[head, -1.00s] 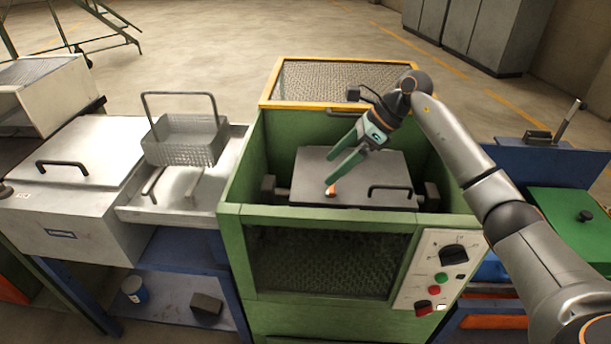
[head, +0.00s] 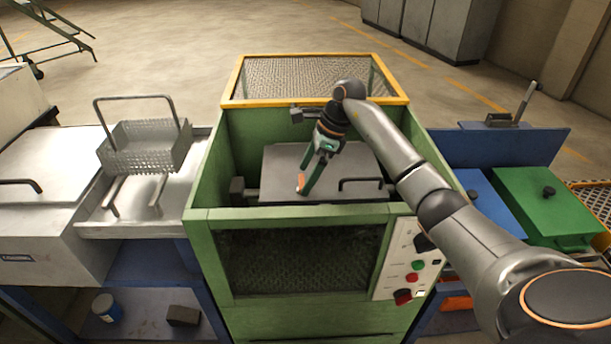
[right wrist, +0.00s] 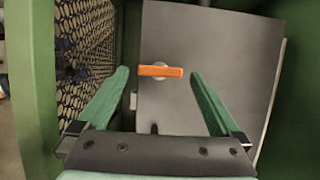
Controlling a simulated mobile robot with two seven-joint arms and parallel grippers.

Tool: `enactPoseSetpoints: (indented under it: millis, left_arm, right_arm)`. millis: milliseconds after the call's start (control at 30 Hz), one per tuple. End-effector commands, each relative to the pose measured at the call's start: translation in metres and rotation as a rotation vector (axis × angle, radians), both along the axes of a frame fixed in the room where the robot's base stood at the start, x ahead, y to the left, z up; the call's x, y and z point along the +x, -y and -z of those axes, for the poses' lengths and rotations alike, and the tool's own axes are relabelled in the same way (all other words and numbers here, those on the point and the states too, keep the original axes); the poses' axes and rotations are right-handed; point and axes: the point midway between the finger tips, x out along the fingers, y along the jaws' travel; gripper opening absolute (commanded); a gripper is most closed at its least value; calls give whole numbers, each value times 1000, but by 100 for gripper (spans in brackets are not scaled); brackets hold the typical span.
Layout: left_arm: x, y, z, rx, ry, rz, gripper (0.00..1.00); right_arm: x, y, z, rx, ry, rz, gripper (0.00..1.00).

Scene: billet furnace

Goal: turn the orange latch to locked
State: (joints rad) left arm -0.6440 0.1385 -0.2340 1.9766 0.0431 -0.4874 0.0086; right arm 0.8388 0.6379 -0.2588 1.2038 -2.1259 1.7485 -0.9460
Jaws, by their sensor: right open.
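The orange latch (right wrist: 160,71) is a short bar on a round pivot on the grey plate (right wrist: 220,35). In the right wrist view it lies crosswise, between and slightly beyond my fingertips. In the head view the latch (head: 301,182) shows as a small orange piece near the left front of the plate (head: 285,160), partly hidden by my fingers. My right gripper (head: 305,190), with green fingers, points down at it from above. In the right wrist view the gripper (right wrist: 158,72) is open, one finger on each side of the latch; contact cannot be told. My left gripper is not in view.
The green housing (head: 290,213) has walls around the plate, with mesh close by on the left in the wrist view. A black handle (head: 360,182) stands on the plate. A wire basket (head: 145,145) is on the left bench. A control panel (head: 408,262) is at the front right.

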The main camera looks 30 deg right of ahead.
Motion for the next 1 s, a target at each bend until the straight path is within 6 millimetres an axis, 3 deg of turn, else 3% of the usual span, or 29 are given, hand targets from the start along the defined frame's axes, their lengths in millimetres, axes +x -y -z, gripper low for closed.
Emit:
enactPoseSetpoints:
  millis: [433,1000]
  left_arm:
    - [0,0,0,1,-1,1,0]
    - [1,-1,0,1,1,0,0]
  right_arm:
    - [2,-4,10,0,0,0,99]
    - [2,-3,10,-1,-1,0,35]
